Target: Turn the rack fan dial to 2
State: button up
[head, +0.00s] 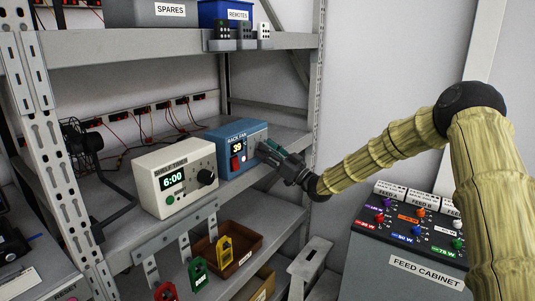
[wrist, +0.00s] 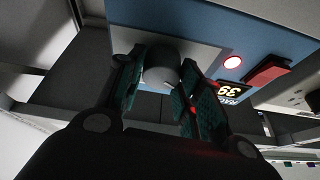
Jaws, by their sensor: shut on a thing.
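The rack fan box (head: 229,136) is a blue unit on the middle shelf, with a display reading 39 and a red switch in the head view. In the wrist view its blue face (wrist: 215,30) shows a lit red lamp and a red rocker switch. The fan dial (wrist: 160,64) is a grey round knob between the teal finger pads of my gripper (wrist: 158,85). My gripper is shut on the dial. In the head view my gripper (head: 275,152) reaches the box's right side and hides the dial. The dial's scale and setting cannot be read.
A cream timer box (head: 174,180) showing 6:00 stands left of the fan box. A feed cabinet (head: 408,250) with several coloured knobs stands at the lower right. A rack post (head: 318,90) rises right of my gripper. Coloured tags and a brown tray (head: 245,262) are below.

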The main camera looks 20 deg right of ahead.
jog(key=shift+s+a+r+m+h+b, duration=0.1)
jog(key=shift+m+h+b, duration=0.4)
jog(key=shift+m+h, duration=2.05)
jog(key=shift+w+d+m+h+b, duration=0.1)
jog(key=shift+m+h+b, duration=0.4)
jog(key=shift+m, duration=4.1)
jog(key=shift+s+a+r+m+h+b, duration=0.1)
jog(key=shift+m+h+b, duration=0.35)
jog(key=shift+m+h, duration=2.1)
jog(key=shift+m+y, duration=1)
jog(key=shift+m, duration=0.2)
jog(key=o, duration=1)
jog(key=shift+f, duration=0.1)
jog(key=v, duration=1.2)
